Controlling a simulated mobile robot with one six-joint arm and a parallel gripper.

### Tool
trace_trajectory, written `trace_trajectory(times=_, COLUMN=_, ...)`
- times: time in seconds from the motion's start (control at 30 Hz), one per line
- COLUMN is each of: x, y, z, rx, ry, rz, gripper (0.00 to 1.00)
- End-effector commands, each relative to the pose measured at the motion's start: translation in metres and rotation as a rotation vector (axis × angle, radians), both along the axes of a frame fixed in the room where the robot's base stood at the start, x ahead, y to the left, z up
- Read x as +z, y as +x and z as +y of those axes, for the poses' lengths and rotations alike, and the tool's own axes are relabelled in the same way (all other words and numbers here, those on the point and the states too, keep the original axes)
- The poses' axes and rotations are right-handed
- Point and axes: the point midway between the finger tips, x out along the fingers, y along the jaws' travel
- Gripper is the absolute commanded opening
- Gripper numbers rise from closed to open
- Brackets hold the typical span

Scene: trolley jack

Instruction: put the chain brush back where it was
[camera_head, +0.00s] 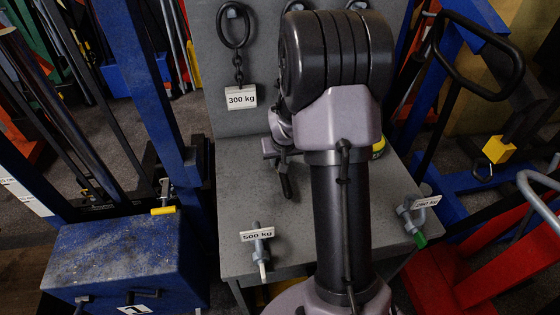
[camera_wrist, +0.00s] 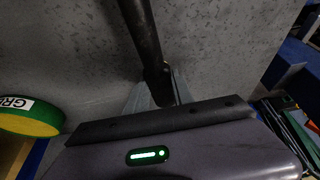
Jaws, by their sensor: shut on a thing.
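My gripper (camera_wrist: 158,98) is shut on a dark, slim handle, which I take to be the chain brush (camera_wrist: 143,35). In the wrist view the handle runs from between the fingers up to the top edge. In the head view my gripper (camera_head: 283,152) is partly behind my own arm, over the grey bench (camera_head: 235,180). The dark end of the brush (camera_head: 286,187) points down toward the bench top there. I cannot tell whether it touches the surface. The brush's bristles are not clearly seen.
A 300 kg tag (camera_head: 241,97) hangs on a chain at the back panel. Shackles tagged 500 kg (camera_head: 257,236) and 250 kg (camera_head: 426,202) are at the bench's front and right. A round green-and-yellow tin (camera_wrist: 30,118) is beside my gripper. The bench's left part is clear.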

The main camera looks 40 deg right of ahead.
Motion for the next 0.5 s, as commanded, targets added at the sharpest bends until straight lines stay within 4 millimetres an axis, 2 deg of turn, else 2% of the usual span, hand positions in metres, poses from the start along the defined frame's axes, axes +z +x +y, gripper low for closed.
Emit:
trace_trajectory(times=0.03, x=-0.0007, y=0.0003, z=-0.0001, rx=0.0, ry=0.0, rz=-0.001, gripper=0.0)
trace_trajectory(times=0.07, x=-0.0007, y=0.0001, z=0.0, rx=0.0, ry=0.0, rz=0.0, gripper=0.33)
trace_trajectory(times=0.17, x=-0.0002, y=0.0001, z=0.0, rx=0.0, ry=0.0, rz=0.0, gripper=0.51)
trace_trajectory(times=0.43, x=0.0004, y=0.0003, z=0.0, rx=0.0, ry=0.0, rz=0.0, gripper=0.51)
trace_trajectory(times=0.5, x=0.0057, y=-0.0008, z=0.0004, rx=-0.001, ry=0.0, rz=-0.001, gripper=0.51)
